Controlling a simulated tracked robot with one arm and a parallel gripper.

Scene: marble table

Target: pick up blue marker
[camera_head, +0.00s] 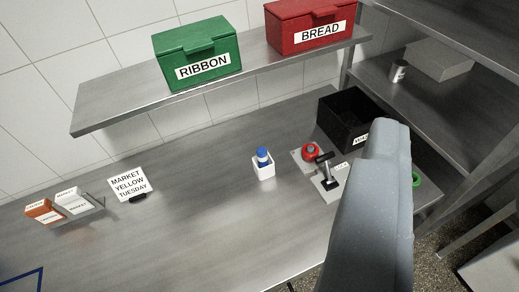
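A small white square holder (263,170) stands on the grey table near the middle of the camera_head view. A blue-topped item (263,155), which looks like the blue marker, stands upright in it; its lower part is hidden by the holder. A large grey part of my own arm fills the lower right of the view. No gripper fingers show, so I cannot see whether my gripper is open or shut. Nothing is seen touching the holder.
A red button (310,151) and a black lever on a plate (328,184) stand right of the holder, with a black bin (349,118) behind. A shelf (110,103) carries green RIBBON (198,53) and red BREAD (308,27) boxes. A sign (129,184) stands left. The table's front middle is clear.

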